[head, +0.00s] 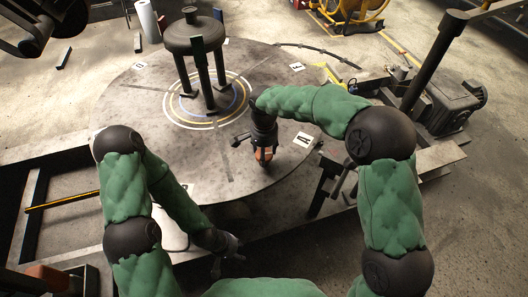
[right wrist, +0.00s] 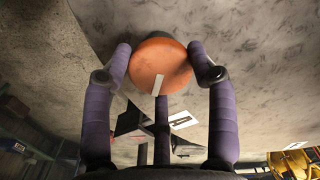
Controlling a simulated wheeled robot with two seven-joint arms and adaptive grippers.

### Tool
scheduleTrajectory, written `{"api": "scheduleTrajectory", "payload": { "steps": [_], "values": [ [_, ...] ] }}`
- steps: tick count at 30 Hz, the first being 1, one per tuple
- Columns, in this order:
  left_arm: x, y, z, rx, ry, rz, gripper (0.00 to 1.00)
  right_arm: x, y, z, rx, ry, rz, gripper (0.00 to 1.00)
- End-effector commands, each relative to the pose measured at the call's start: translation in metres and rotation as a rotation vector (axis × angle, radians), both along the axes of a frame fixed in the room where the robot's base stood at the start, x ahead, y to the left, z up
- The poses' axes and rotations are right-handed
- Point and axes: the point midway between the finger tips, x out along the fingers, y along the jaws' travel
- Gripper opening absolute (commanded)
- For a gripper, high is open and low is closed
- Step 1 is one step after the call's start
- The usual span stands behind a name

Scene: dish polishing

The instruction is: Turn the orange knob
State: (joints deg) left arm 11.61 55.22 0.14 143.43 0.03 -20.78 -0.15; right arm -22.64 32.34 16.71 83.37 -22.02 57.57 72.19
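The orange knob (right wrist: 158,66) is a round disc with a white mark on its lower edge, between the fingertips of my right gripper (right wrist: 160,52) in the right wrist view. The fingers are spread, one on each side of it; firm contact is not clear. In the head view the right gripper (head: 258,150) is low over the round table, with some orange (head: 265,154) showing at its fingers and the rest hidden. My left gripper (head: 227,256) is near the table's front edge, away from the knob, its fingers apart and empty.
The round grey table (head: 130,110) carries a dark three-legged pot-like object (head: 193,40) on its painted rings, plus white letter cards (head: 303,139). A dark post (head: 432,62) and a machine (head: 455,100) stand at the right. A white roll (head: 148,22) stands behind the table.

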Motion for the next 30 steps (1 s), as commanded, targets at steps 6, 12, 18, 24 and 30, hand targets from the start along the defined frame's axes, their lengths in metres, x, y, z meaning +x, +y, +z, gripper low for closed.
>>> {"api": "scheduleTrajectory", "payload": {
  "steps": [6,12,18,24,30],
  "values": [
    [0.000,0.000,0.001,0.000,0.000,0.000,0.40,0.000,0.000,0.000,0.000,0.000,0.006,0.25],
    [0.000,0.000,0.009,0.000,0.000,0.000,0.40,0.000,0.000,0.001,0.000,0.001,0.060,0.25],
    [0.000,0.000,0.024,0.000,0.000,0.000,0.40,-0.001,0.000,0.002,0.000,0.002,0.185,0.25],
    [0.000,0.000,0.043,0.000,0.000,0.000,0.40,-0.001,0.000,0.003,-0.001,0.003,0.366,0.25],
    [0.000,0.000,0.060,0.000,0.000,0.000,0.40,-0.001,0.000,0.002,0.000,0.002,0.557,0.25]
  ]
}}
